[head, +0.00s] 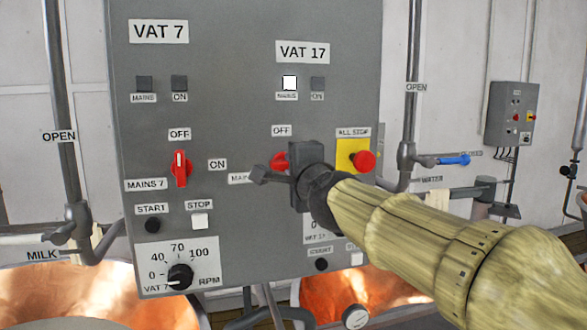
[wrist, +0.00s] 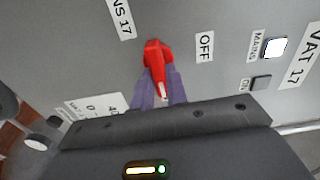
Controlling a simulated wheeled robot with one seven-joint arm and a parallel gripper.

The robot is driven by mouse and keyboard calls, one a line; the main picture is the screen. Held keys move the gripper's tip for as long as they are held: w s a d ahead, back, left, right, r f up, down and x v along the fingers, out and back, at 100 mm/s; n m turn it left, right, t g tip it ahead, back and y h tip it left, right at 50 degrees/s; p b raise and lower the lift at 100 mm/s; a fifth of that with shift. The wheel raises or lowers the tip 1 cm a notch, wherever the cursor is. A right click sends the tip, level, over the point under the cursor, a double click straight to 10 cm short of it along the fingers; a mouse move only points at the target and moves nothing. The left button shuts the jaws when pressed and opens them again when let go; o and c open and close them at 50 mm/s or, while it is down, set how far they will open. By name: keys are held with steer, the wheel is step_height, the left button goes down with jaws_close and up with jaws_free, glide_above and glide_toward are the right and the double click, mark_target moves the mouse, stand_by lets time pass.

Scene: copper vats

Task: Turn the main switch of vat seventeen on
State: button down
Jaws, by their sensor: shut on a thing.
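The red main switch of vat 17 (head: 278,160) is on the grey control panel, mostly hidden behind my gripper (head: 300,174) in the head view. In the wrist view, the red switch (wrist: 155,53) sits between the purple fingers of my gripper (wrist: 158,88), which is shut on it. Its white mark points down in that view, away from the MAINS 17 label (wrist: 121,16) and about a quarter turn from the OFF label (wrist: 205,47). Its ON label is hidden. The vat 17 MAINS lamp (head: 289,83) is lit white; its ON lamp (head: 317,84) is dark.
A red stop button on a yellow plate (head: 354,156) is close right of my gripper. The vat 7 switch (head: 180,168) points up to OFF, left of it. Pipes (head: 410,100) and a blue-handled valve (head: 453,160) stand right of the panel. Copper vats (head: 100,295) are below.

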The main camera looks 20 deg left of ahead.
steer(key=shift+m, duration=0.3)
steer(key=c, duration=1.4)
jaws_free()
